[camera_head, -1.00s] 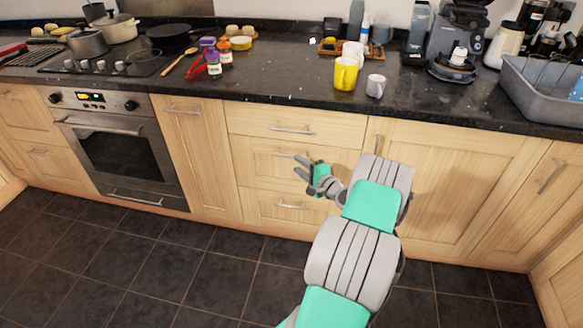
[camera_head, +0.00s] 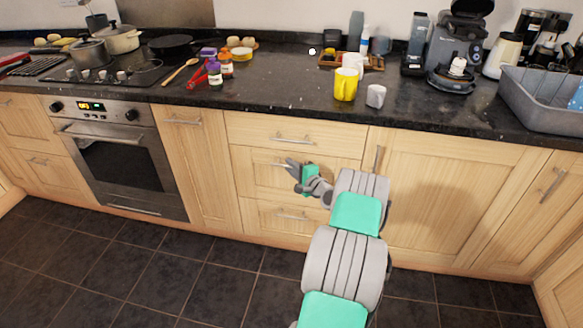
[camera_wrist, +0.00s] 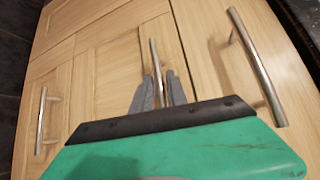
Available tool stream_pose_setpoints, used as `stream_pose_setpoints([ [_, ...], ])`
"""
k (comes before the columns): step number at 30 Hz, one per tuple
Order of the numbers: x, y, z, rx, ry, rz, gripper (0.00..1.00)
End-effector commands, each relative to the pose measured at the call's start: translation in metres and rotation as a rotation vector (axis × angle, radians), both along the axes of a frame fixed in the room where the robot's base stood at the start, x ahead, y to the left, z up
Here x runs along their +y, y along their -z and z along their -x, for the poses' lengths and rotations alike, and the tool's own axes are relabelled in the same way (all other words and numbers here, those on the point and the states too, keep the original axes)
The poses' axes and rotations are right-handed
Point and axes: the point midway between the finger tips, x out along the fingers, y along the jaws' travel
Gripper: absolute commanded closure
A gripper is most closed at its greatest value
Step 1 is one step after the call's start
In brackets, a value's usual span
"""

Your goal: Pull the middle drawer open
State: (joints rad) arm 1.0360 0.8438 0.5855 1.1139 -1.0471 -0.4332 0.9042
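The middle drawer (camera_head: 252,176) is a pale wood front with a silver bar handle (camera_head: 279,164), and it sits flush with its neighbours. My gripper (camera_head: 289,164) is at the right part of this handle in the head view and partly covers it. In the wrist view, the middle handle (camera_wrist: 154,58) runs between the two grey fingers (camera_wrist: 159,76). The fingers stand apart, one on each side of the bar, with a gap showing on the right side. Whether either finger touches the bar cannot be told.
The top drawer handle (camera_head: 293,140) is above and the bottom drawer handle (camera_head: 292,216) below; both flank my gripper in the wrist view. A cupboard with a vertical handle (camera_head: 378,158) is to the right. The tiled floor (camera_head: 225,275) in front is clear.

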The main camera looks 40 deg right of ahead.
Motion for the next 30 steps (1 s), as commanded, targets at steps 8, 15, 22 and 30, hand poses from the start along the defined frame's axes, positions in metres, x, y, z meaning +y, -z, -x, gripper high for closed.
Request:
stream_pose_setpoints([
  [8,0.0002,0.0000,0.0001,0.000,0.000,0.000,1.00],
  [15,0.0002,0.0001,0.0001,0.000,0.000,0.000,1.00],
  [22,0.0003,0.0001,0.0001,0.001,-0.001,0.000,1.00],
  [30,0.0004,0.0001,0.0001,0.001,-0.001,0.000,1.00],
])
